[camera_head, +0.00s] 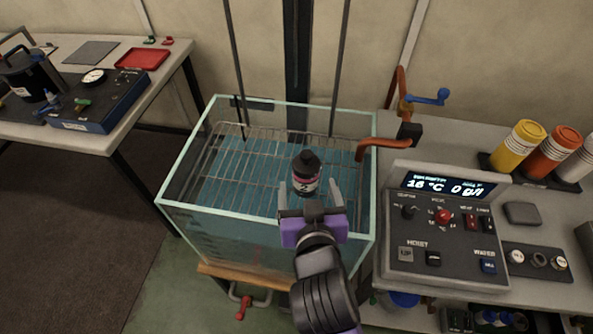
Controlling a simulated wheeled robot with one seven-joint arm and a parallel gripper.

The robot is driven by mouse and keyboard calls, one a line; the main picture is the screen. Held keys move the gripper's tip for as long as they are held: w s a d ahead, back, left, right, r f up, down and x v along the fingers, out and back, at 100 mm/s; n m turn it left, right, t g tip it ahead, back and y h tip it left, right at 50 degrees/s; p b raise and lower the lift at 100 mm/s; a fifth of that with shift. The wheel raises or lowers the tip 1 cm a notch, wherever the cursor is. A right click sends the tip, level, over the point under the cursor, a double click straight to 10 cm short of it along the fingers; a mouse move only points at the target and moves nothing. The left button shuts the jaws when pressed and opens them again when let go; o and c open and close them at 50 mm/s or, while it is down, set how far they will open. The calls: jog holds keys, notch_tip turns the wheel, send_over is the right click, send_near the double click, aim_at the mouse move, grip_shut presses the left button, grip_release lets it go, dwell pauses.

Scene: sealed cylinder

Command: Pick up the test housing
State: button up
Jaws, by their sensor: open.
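The test housing appears to be the small dark cylinder (306,174) with a black cap and a pink-and-white label. It is upright over the wire rack (225,165) in the glass tank. My gripper (311,190) reaches in from the front with its two pale fingers spread, one on each side of the cylinder's lower part. The fingers look apart from it, though contact cannot be told for sure. The cylinder's base is partly hidden by my gripper.
The glass tank's rim (240,215) surrounds the rack, with blue water below. An orange hook-shaped pipe (383,145) crosses the right rim. A control panel (446,225) reading 16 °C stands at right, near colored bottles (518,147). A bench (60,133) stands at left.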

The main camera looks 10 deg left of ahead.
jog(key=shift+d+f, duration=0.2)
jog(key=shift+p+x, duration=0.6)
jog(key=shift+x, duration=3.25)
jog(key=shift+a+f, duration=0.1)
grip_shut()
